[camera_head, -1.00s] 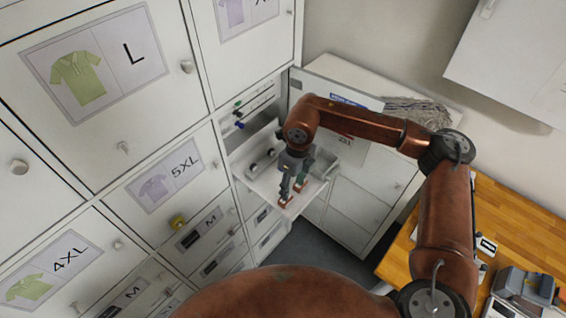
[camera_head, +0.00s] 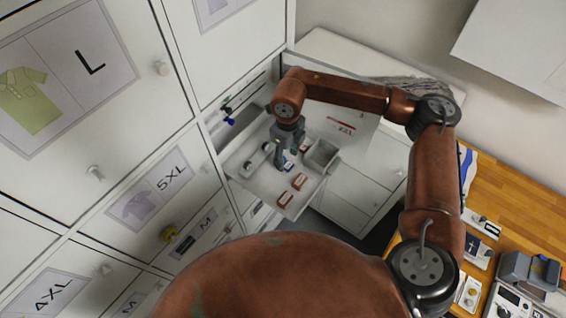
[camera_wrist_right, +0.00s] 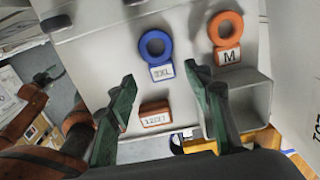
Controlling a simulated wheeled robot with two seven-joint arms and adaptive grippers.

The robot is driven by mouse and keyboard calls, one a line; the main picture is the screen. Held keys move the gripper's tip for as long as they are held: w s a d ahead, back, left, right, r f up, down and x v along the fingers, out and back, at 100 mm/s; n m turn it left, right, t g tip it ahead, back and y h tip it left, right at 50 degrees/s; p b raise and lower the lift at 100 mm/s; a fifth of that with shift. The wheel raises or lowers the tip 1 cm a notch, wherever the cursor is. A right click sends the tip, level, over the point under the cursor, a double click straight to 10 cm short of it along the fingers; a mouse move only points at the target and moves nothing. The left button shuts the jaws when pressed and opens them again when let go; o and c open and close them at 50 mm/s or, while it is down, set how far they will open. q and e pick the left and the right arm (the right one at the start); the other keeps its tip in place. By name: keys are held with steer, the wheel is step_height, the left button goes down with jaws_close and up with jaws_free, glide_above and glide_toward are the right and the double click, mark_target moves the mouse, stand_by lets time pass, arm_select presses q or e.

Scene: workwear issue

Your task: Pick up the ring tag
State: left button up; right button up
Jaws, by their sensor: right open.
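A blue ring tag (camera_wrist_right: 155,50) with a white label reading 3XL lies flat on a white pull-out shelf (camera_wrist_right: 95,45) in the right wrist view. An orange ring tag (camera_wrist_right: 227,32) labelled M lies to its right. My right gripper (camera_wrist_right: 160,77) is open and empty, its fingertips on either side of the blue tag's label. I cannot tell how high they are above the shelf. In the head view my right gripper (camera_head: 286,160) points down over the shelf (camera_head: 257,183), hiding part of what lies there.
A grey open bin (camera_head: 321,154) stands on the shelf right of the gripper. Labelled locker doors (camera_head: 150,195) line the left. A wooden worktop (camera_head: 497,205) with devices is at the right.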

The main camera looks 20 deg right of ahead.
mark_target(288, 165)
step_height(288, 165, down, 3)
steer(key=shift+d+b, duration=0.15)
steer(key=shift+b, duration=0.2)
steer(key=shift+f, duration=0.1)
steer(key=c, duration=0.7)
arm_select(q)
steer(key=shift+w+f, duration=0.2)
steer(key=shift+w, duration=0.3)
steer(key=shift+w+f, duration=0.2)
steer(key=shift+w, duration=0.25)
arm_select(e)
steer(key=shift+c, duration=1)
